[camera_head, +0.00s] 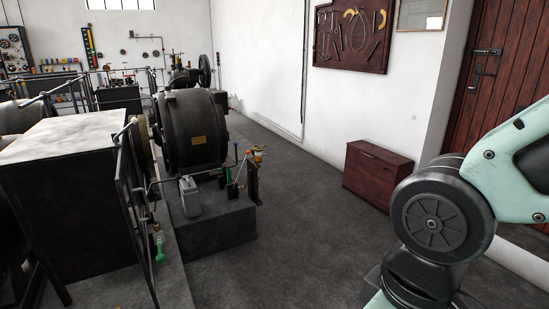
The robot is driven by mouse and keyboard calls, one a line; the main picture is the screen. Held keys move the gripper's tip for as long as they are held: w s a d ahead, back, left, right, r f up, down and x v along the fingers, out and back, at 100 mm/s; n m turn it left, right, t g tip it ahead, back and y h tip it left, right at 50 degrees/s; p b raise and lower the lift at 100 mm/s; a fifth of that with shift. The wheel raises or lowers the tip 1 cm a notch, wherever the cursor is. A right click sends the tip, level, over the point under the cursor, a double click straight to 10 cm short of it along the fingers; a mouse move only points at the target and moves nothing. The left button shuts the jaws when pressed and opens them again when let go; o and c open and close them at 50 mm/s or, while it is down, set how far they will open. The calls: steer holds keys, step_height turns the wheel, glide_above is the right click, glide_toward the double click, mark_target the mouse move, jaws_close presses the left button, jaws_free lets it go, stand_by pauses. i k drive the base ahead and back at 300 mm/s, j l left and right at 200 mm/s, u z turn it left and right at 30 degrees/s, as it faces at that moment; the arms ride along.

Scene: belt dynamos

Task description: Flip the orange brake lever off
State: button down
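A small orange piece (259,151), which looks like the brake lever, shows at the right end of the dark dynamo (190,130), above the front right of its stone plinth (215,230). It is too small in the picture to tell which way the lever is set. My arm's links fill the lower right, well apart from the lever. My gripper is out of view.
A green handle (229,176) stands left of the orange piece. Another green handle (160,249) hangs by the metal railing (133,200). A dark box-like cabinet (65,190) blocks the left. A wooden chest (377,175) stands by the wall. The floor (305,235) between is clear.

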mark_target(248, 152)
steer(key=i+l+z, duration=0.1)
steer(key=i+z, duration=0.3)
steer(key=i, duration=1.55)
steer(key=i+l+u, duration=0.2)
steer(key=i+u, duration=0.25)
steer(key=i, duration=0.35)
steer(key=i+l+u, duration=0.45)
steer(key=i, duration=0.3)
steer(key=i+l+u, duration=0.4)
steer(key=i+l, duration=0.25)
steer(key=l, duration=0.1)
